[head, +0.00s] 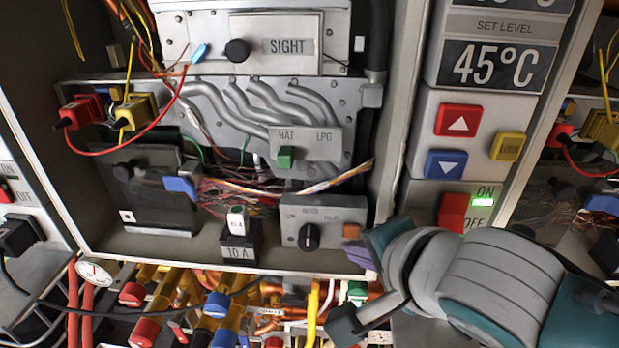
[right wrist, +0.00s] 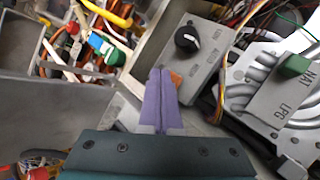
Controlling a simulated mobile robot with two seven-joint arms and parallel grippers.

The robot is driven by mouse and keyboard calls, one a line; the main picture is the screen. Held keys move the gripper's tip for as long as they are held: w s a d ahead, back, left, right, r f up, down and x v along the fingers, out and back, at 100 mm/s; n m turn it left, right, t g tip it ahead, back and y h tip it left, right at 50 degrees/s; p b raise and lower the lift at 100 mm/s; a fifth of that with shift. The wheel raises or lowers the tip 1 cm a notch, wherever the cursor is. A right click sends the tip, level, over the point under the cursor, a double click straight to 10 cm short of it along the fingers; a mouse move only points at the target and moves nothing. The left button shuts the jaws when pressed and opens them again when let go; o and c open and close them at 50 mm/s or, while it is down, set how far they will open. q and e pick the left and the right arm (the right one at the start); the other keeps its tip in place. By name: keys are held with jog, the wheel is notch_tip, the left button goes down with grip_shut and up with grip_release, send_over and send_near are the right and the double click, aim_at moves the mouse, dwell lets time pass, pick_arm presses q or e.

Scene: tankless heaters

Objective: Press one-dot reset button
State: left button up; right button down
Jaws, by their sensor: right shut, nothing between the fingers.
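The control box with a black dial (head: 308,236) sits at the lower right of the open heater cabinet. An orange-brown button (head: 351,231) is at its right end; in the right wrist view part of it (right wrist: 176,79) shows behind my fingertips. My right gripper (head: 360,256), with purple fingers, is shut and empty just below and right of this button. I cannot tell whether it touches. A black module (head: 150,195) at the left carries a small white label (head: 127,216) with a dark mark. I cannot tell which part is the one-dot reset button. My left gripper is out of view.
A NAT/LPG box with a green switch (head: 286,157) is above the dial box. Loose wires (head: 235,188) cross the cabinet. The right panel has red, blue and yellow buttons and a red ON/OFF switch (head: 453,212). Pipes and valves (head: 218,305) crowd the space below.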

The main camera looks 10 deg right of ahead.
jog(key=shift+w, duration=0.1)
jog(key=shift+w+d, duration=0.1)
jog(key=shift+w, duration=0.2)
jog(key=shift+w+d+b, duration=0.3)
jog(key=shift+w+d, duration=0.1)
jog(key=shift+w, duration=0.25)
dwell(0.8)
dwell(0.5)
jog(key=shift+s+r+p, duration=0.2)
jog(key=shift+s+p, duration=0.2)
jog(key=shift+p, duration=0.15)
jog(key=shift+s, duration=0.25)
jog(key=shift+s+d+f, duration=0.1)
jog(key=shift+s, duration=0.1)
